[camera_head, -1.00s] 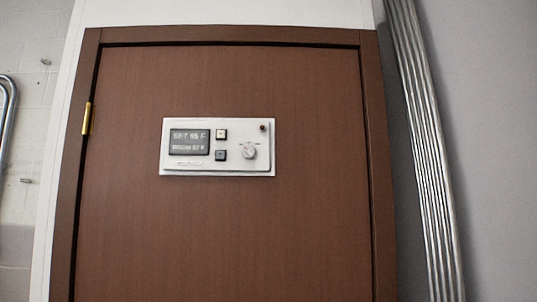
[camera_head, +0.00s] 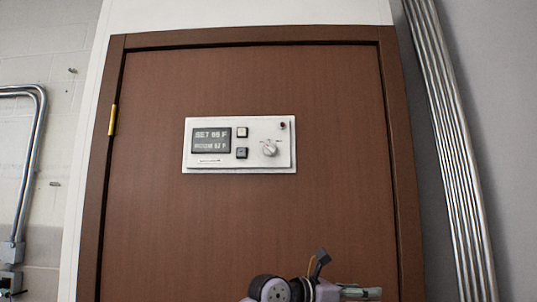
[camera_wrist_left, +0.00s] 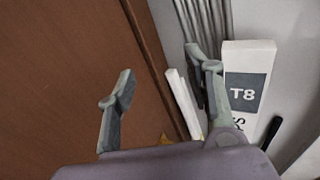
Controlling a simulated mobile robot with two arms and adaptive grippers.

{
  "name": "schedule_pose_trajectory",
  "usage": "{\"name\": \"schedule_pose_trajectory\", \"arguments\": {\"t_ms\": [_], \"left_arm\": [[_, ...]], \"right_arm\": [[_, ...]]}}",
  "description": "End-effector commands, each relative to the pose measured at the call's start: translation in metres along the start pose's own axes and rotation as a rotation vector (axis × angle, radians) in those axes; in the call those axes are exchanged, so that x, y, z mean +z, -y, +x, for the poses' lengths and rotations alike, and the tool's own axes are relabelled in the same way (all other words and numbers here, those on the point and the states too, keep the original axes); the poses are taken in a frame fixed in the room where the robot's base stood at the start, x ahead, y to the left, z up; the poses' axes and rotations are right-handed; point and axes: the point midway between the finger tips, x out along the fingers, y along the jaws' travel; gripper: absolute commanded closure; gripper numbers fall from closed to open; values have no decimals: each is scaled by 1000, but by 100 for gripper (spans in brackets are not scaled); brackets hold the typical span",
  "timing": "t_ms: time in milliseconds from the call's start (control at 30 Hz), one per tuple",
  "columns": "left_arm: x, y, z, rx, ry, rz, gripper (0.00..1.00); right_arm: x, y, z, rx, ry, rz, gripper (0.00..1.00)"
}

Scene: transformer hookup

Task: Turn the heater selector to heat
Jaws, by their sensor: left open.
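The heater's white control panel (camera_head: 215,166) is mounted on the brown door, near its middle, in the head view. Its selector is a round light knob (camera_head: 270,148) at the right of the panel; the small marks around it are too small to read. A grey display (camera_head: 211,140) at the panel's left reads "SET 65 F" over a blurred room line. My left gripper (camera_head: 362,292) shows at the bottom edge, below and right of the panel, well apart from the knob. In the left wrist view my left gripper (camera_wrist_left: 160,65) is open and empty. My right gripper is not in view.
Metal conduits (camera_head: 455,150) run down the wall at the right. In the left wrist view a white box marked T8 (camera_wrist_left: 257,55) stands beyond the right finger. The door around the panel is clear.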

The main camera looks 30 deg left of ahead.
Motion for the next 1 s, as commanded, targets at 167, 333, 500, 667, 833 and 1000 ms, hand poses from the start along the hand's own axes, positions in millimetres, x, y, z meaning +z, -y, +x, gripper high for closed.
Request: {"name": "schedule_pose_trajectory", "arguments": {"t_ms": [167, 333, 500, 667, 833, 1000], "left_arm": [[141, -34, -123, 397, -10, 496, 53], [222, -47, -238, 749, -12, 701, 53], [252, -47, -296, 920, -9, 754, 53], [262, -56, -299, 948, -11, 758, 53], [274, -79, -280, 946, -12, 756, 53], [286, -106, -256, 944, -12, 757, 53]], "right_arm": [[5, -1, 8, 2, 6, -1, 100], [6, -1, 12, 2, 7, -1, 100], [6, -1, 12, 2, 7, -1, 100], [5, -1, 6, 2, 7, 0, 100], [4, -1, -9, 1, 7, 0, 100], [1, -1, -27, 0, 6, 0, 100]]}}
